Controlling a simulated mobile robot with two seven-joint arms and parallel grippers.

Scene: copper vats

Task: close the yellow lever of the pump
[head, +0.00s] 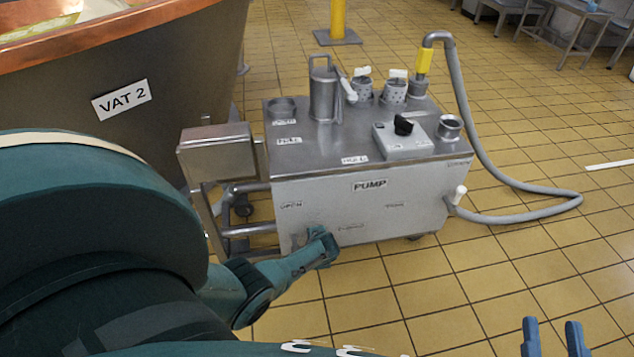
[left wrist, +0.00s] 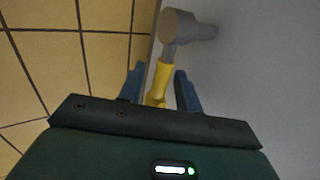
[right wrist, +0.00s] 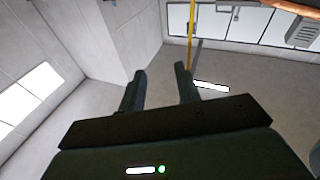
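The pump (head: 345,215) is a grey metal box with a PUMP label on its front. In the left wrist view a yellow lever (left wrist: 163,78) runs from a round grey valve (left wrist: 178,27) toward my left gripper (left wrist: 160,80). The gripper's fingers are open, one on each side of the lever, with a gap visible. In the head view my left gripper (head: 322,246) is at the pump's lower front, and I cannot make out the lever there. My right gripper (head: 553,338) is open and empty at the lower right, away from the pump.
A copper vat (head: 170,75) marked VAT 2 stands left of the pump. A grey hose (head: 520,218) loops over the floor on the right. A yellow post (head: 337,20) and benches stand farther back. The tiled floor in front right is clear.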

